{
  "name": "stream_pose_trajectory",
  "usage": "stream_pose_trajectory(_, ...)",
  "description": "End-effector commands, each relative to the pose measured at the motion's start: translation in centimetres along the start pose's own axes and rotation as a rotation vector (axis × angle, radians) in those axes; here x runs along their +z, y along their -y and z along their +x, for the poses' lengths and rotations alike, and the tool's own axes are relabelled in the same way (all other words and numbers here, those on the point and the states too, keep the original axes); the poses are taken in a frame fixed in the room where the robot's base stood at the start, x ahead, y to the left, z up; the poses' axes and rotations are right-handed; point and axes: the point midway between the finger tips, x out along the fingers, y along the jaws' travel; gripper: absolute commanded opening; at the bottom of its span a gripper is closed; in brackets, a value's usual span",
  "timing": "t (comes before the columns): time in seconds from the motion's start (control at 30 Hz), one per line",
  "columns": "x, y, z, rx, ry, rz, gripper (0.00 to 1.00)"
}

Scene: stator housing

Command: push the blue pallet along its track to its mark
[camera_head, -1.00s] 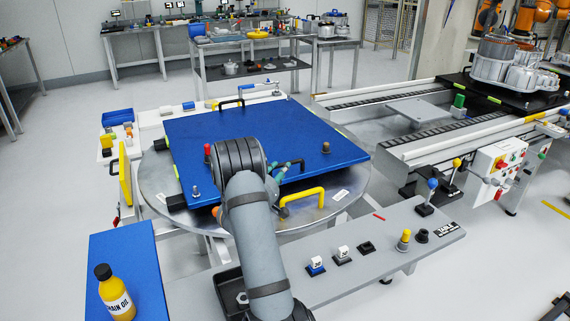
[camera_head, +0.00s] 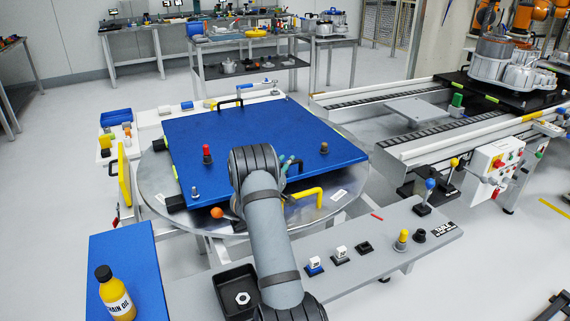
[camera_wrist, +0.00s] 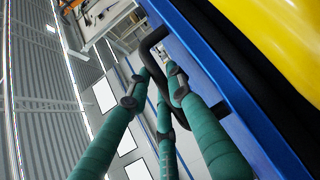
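The blue pallet (camera_head: 250,135) lies flat on a round metal turntable (camera_head: 165,215), with a red knob, a dark knob and a silver pin on top. My gripper (camera_head: 287,163) is at the pallet's near edge, partly hidden by my wrist. In the wrist view, my green fingers (camera_wrist: 158,72) stand apart, on either side of a black handle (camera_wrist: 155,45) beside the pallet's blue edge (camera_wrist: 225,85). I cannot tell whether they touch the handle. No mark for the pallet can be made out clearly.
A yellow handle (camera_head: 303,198) sits at the turntable's near rim. A grey bench (camera_head: 370,262) with small knobs and switches runs along the front. A conveyor (camera_head: 450,135) stands to the right. A yellow bottle (camera_head: 116,295) stands on a blue surface at front left.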

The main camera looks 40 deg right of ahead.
Motion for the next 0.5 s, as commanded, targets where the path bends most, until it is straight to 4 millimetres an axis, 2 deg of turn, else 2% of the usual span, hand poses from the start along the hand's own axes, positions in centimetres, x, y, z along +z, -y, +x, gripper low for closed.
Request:
stream_pose_trajectory(0.27, 0.0, 0.03, -0.02, -0.001, 0.0, 0.001, 0.01)
stream_pose_trajectory(0.5, -0.01, 0.04, -0.03, -0.001, 0.0, 0.001, 0.0)
